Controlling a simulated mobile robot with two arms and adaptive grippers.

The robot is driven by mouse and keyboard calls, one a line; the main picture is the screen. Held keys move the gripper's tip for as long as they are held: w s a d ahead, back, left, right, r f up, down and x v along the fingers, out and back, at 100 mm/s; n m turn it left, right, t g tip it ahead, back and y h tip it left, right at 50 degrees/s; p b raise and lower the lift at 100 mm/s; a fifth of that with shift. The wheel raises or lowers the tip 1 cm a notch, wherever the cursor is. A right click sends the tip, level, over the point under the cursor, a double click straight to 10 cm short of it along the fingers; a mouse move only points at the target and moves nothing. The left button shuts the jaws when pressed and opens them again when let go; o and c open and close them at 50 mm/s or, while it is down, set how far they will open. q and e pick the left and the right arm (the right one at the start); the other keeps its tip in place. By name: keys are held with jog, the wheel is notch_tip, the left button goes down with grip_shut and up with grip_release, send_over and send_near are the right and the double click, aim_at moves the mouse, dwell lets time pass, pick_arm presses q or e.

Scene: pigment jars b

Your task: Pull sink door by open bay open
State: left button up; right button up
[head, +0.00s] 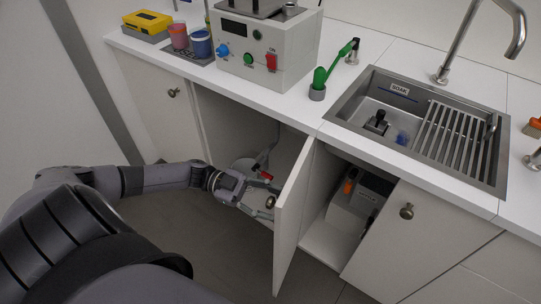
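The sink door by the open bay (294,222) is a white panel standing well swung out from the cabinet front, seen almost edge-on. Its round knob (270,202) is on the face turned left, towards the open bay (225,113). My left gripper (271,201) reaches in from the left at that knob. Its two fingers look spread, one above and one below the knob; whether they touch it I cannot tell. My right gripper is not in view.
Under the sink (432,128), the cabinet shows a grey box (355,205). The right-hand sink door (420,235) is closed, with its own knob (407,211). A white machine (262,52) stands on the counter. Grey floor (215,240) lies clear before the open bay.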

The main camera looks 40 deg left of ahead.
pick_arm(q)
jog(key=v, duration=1.2)
dwell(0.3)
